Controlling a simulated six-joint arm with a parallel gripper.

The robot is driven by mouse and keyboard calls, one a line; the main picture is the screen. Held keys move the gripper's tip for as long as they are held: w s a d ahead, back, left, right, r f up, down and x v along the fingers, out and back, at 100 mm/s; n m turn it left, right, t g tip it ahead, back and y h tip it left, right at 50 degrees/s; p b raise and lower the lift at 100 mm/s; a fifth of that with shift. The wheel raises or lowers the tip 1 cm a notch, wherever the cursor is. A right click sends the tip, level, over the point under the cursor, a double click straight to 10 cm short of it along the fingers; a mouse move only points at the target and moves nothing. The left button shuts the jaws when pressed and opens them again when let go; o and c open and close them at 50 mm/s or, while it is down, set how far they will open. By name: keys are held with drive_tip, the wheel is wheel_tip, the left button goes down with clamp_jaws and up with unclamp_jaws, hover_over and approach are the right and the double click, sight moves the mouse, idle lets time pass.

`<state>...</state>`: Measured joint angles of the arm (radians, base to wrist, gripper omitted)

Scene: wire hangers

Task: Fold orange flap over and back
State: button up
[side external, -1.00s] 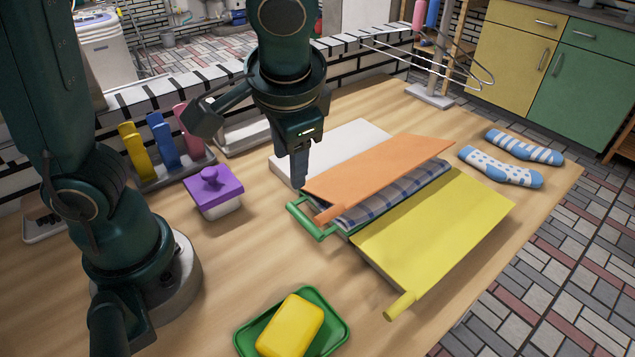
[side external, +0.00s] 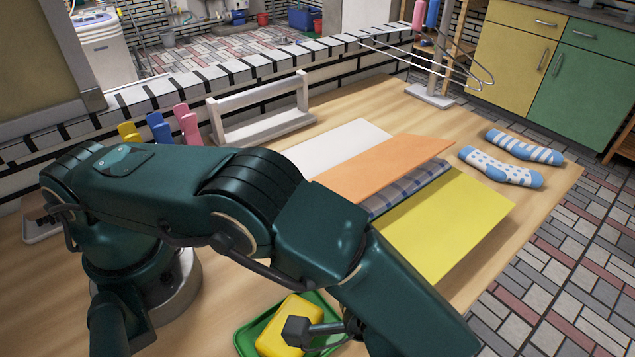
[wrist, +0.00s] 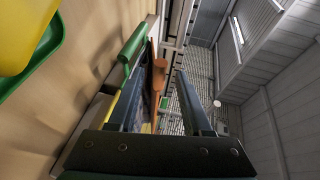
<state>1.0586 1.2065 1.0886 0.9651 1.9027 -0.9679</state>
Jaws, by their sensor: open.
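The orange flap (side external: 385,168) is raised at a slant, its far right corner overhanging the blue plaid cloth (side external: 408,190). The yellow flap (side external: 450,225) lies on the near side of the cloth. A white panel (side external: 335,146) lies behind the orange flap. In the wrist view, my gripper (wrist: 160,80) is open, with the orange handle (wrist: 158,75) showing between its fingers. I cannot tell whether they touch it. The green handle (wrist: 131,48) is just left of the fingers. In the side view my arm hides the handles, and my fingers are not visible.
A yellow soap block (side external: 285,322) sits on a green tray (side external: 246,340) at the front, partly behind my wrist. Blue patterned socks (side external: 510,160) lie at right. A white rack (side external: 262,122) and a hanger stand (side external: 432,95) are at the back.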

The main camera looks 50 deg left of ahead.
drive_tip(key=shift+s+a+f, duration=0.1)
drive_tip(key=shift+a, duration=0.1)
drive_tip(key=shift+x, duration=2.45)
drive_tip(key=shift+c, duration=0.3)
clamp_jaws()
